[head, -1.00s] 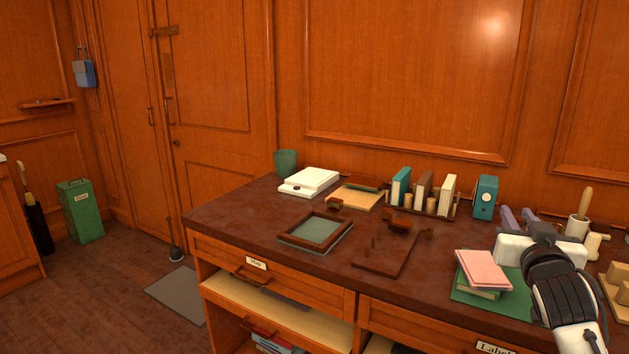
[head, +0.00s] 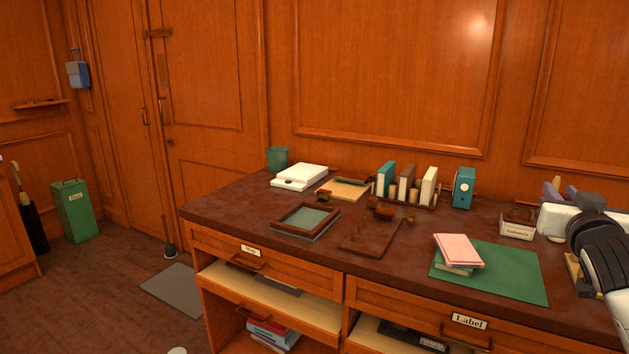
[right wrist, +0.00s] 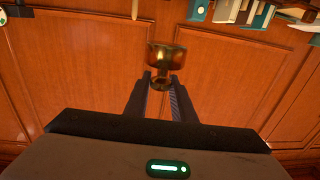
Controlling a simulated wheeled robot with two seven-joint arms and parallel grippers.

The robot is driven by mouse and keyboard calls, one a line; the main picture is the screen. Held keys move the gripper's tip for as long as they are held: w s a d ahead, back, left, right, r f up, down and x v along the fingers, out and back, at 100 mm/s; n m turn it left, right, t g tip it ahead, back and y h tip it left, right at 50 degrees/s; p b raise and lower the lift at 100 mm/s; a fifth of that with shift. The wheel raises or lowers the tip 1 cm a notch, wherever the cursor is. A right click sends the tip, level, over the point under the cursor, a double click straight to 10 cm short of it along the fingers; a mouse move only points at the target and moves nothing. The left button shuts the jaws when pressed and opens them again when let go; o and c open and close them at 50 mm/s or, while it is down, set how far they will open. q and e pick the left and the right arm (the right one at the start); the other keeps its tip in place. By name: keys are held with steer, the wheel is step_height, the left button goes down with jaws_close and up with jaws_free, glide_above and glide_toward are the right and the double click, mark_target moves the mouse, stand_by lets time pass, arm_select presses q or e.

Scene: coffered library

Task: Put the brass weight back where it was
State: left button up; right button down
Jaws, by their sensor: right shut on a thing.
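The brass weight (right wrist: 166,56) shows in the right wrist view, a rounded, gold-brown piece between the fingertips of my right gripper (right wrist: 163,85). The gripper is shut on it. In the head view my right gripper (head: 553,192) is at the right edge, above the right part of the desk. Its fingers point away from me, and I cannot make out the weight there. A light wooden block (head: 573,268) shows partly behind my right arm, which hides most of it. My left gripper is not in view.
The dark desk top (head: 240,204) holds a green mat (head: 515,275) with stacked books (head: 458,250), a small labelled box (head: 516,228), a wooden stand (head: 375,238), a framed tray (head: 306,220) and a book rack (head: 405,200). The wall panel stands close behind.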

steer(key=s+a+f+n+t+y, duration=0.1)
steer(key=s+a+f+n+y, duration=0.25)
steer(key=a+f, duration=0.45)
steer(key=s+a+f+n+t+y, duration=0.1)
steer(key=s+a+f+n+y, duration=0.1)
steer(key=s+a+f+y, duration=0.45)
steer(key=s+a+f+n+g+y, duration=0.1)
steer(key=s+a+f+n+y, duration=0.25)
steer(key=s+a, duration=0.55)
steer(key=s+a+f+n+g+y, duration=0.1)
steer(key=s+a+f+n+y, duration=0.15)
steer(key=s+a+f, duration=0.45)
steer(key=shift+w+d+r+m+t+h, duration=0.15)
steer(key=shift+d+r+m+t+h, duration=0.2)
steer(key=shift+r+m+h, duration=0.6)
steer(key=shift+w+d+r+m+t+h, duration=0.25)
steer(key=shift+r+m+h, duration=0.25)
steer(key=shift+m+h, duration=0.9)
steer(key=shift+w+d+r+m+t+h, duration=0.1)
steer(key=shift+d+r+m+t+h, duration=0.45)
steer(key=shift+h, duration=1)
steer(key=shift+a+r, duration=0.15)
steer(key=shift+a, duration=0.1)
